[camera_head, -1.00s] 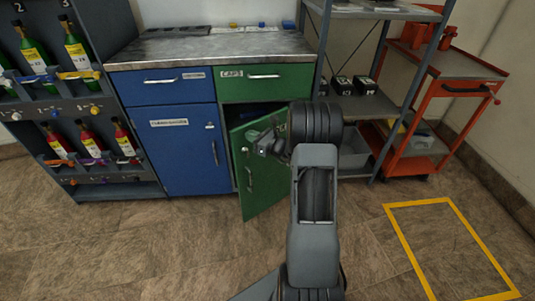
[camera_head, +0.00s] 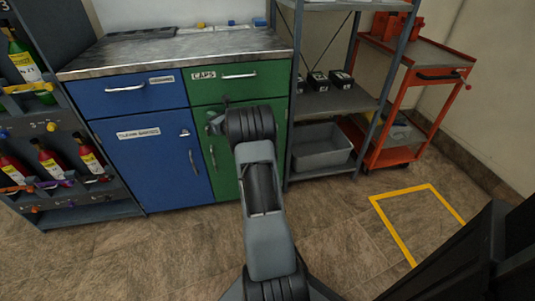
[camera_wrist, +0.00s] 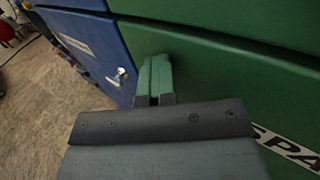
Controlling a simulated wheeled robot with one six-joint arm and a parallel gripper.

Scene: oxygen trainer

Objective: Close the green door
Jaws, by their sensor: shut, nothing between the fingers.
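The green door (camera_head: 226,178) is the lower front of the green cabinet, and its handle (camera_head: 213,155) shows at its left side. It looks flush with the cabinet front, with no dark gap visible in the head view. My arm hides part of it. My gripper (camera_head: 212,124) is in front of the door's upper left part. In the wrist view the shut, empty fingers of my gripper (camera_wrist: 154,62) are seen against the green door (camera_wrist: 225,85). I cannot tell whether they touch it.
A green drawer (camera_head: 262,83) is above the door. A blue cabinet door (camera_head: 160,175) is to the left, with a small lock knob (camera_wrist: 121,72). A grey shelf rack (camera_head: 335,101) and a red cart (camera_head: 440,70) stand to the right. Floor in front is free.

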